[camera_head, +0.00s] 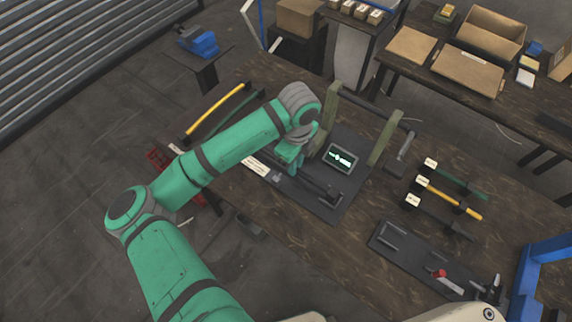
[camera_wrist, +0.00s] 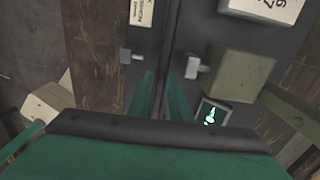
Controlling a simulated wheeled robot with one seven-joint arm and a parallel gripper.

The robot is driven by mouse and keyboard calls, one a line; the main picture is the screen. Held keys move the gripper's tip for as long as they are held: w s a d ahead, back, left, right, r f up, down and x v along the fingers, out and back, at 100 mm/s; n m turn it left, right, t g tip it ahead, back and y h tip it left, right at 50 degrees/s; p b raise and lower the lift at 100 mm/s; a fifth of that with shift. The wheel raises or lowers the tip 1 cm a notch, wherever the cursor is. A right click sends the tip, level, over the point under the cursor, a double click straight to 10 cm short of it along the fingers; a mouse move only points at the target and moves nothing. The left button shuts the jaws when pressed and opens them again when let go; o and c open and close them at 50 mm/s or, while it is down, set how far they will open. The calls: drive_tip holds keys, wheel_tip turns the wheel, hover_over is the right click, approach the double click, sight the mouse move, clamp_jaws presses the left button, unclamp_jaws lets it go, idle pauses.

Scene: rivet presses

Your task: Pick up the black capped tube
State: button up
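A black tube (camera_head: 320,187) lies on a dark base plate on the workbench, with a dark block at its lower right end. In the wrist view a long dark bar (camera_wrist: 167,40), seemingly this tube, runs up the picture between my fingers. My gripper (camera_head: 292,162) hangs over the plate by the tube's upper left part. In the wrist view my green fingers (camera_wrist: 162,85) stand one on each side of the bar, with a narrow gap. They look open; contact is not visible. The tube's near part is hidden behind my gripper.
Olive posts (camera_head: 384,138) with a dark crossbar and a small lit screen (camera_head: 340,158) stand right beside my gripper. Yellow (camera_head: 215,112) and green (camera_head: 238,113) tubes lie at the left. Several labelled pieces (camera_head: 440,198) and another dark plate (camera_head: 425,262) are on the right.

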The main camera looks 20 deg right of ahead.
sight(298, 170)
drive_tip(key=f, duration=0.3)
drive_tip(key=shift+s+d+f, duration=0.15)
drive_tip(key=shift+d+f, duration=0.15)
drive_tip(key=shift+d, duration=0.05)
drive_tip(key=shift+a, duration=0.1)
clamp_jaws()
drive_tip(key=shift+r, duration=0.15)
